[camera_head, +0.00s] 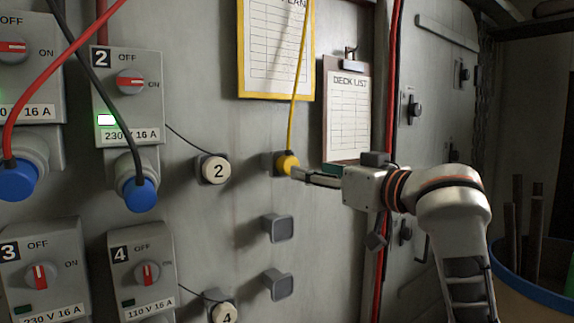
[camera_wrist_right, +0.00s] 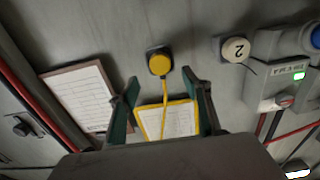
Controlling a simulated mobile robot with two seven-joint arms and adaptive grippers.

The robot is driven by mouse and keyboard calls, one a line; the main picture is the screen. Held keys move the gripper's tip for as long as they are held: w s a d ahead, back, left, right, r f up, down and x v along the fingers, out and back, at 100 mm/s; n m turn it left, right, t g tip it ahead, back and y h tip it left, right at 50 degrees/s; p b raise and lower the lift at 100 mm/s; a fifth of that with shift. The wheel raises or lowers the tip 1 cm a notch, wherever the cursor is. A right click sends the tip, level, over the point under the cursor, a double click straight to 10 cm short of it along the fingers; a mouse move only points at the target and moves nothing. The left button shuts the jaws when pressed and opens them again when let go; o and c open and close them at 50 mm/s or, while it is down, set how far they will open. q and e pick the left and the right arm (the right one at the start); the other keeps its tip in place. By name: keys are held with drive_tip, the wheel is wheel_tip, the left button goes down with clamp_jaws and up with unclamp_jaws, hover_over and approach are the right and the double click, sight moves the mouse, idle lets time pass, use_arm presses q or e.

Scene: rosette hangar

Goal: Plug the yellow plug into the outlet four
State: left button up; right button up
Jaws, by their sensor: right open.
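The yellow plug (camera_head: 287,163) sits on a dark holder on the grey wall, with its yellow cable running up. My right gripper (camera_head: 297,174) is close beside it, coming from the right. In the right wrist view the yellow plug (camera_wrist_right: 160,63) lies ahead, between and just beyond the spread fingertips of my right gripper (camera_wrist_right: 161,80). The fingers are open and hold nothing. Outlet four (camera_head: 143,265), marked 110 V 16 A, is at the lower left; its red switch is upright and its lamp dark. Its socket is out of frame. My left gripper is not in view.
A cap marked 4 (camera_head: 223,313) hangs by a cord near outlet four. Outlet two (camera_head: 130,95) has a blue plug (camera_head: 140,194) in it and a lit lamp. Empty holders (camera_head: 278,228) are below the yellow plug. A clipboard (camera_head: 346,115) hangs above my right gripper.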

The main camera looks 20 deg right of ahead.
sight(287, 165)
drive_tip(key=x, duration=0.8)
drive_tip(key=shift+w+a, duration=0.2)
drive_tip(key=shift+w, duration=0.15)
drive_tip(key=shift+c, duration=0.5)
idle(0.4)
clamp_jaws()
